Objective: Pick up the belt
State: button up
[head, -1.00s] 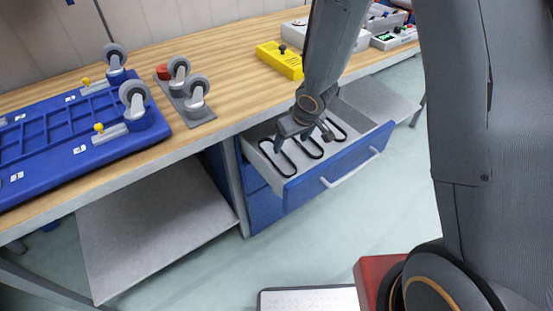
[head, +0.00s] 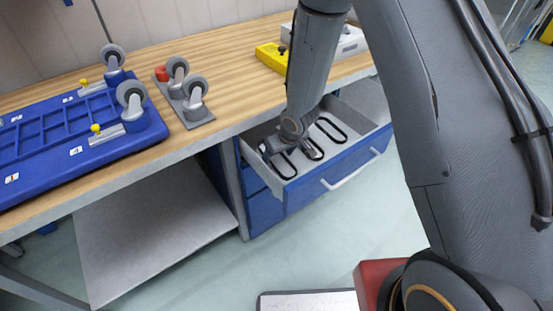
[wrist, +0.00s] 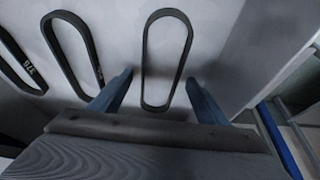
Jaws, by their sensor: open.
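Three black belts lie flat on the light floor of an open blue drawer (head: 335,174). In the wrist view the nearest belt (wrist: 144,60) is a long loop, and its lower end lies between the two fingers of my gripper (wrist: 160,85). The middle belt (wrist: 74,47) and the far belt (wrist: 18,62) lie to its left. In the head view my gripper (head: 285,150) is down inside the drawer at its left end, over the leftmost belt (head: 285,165), which it partly hides. The fingers are open, one on each side of that belt, with nothing gripped.
The drawer wall (wrist: 235,55) stands close to the right finger. A wooden workbench (head: 230,65) is above the drawer, with a blue base with casters (head: 70,130), a grey caster plate (head: 190,105) and a yellow box (head: 272,56) on it.

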jog(key=c, duration=1.1)
jog(key=shift+c, duration=0.2)
jog(key=shift+r, duration=0.15)
jog(key=shift+w+d+r, duration=0.15)
jog(key=shift+d+r, duration=0.05)
jog(key=shift+r, duration=0.25)
notch_tip(320, 180, up, 6)
jog(key=p, duration=0.3)
jog(key=w+d+p, duration=0.2)
jog(key=w+d, duration=0.3)
jog(key=d, duration=0.3)
jog(key=w+d+p, duration=0.3)
jog(key=w+d, duration=0.3)
jog(key=d, duration=0.2)
jog(key=shift+d, duration=0.15)
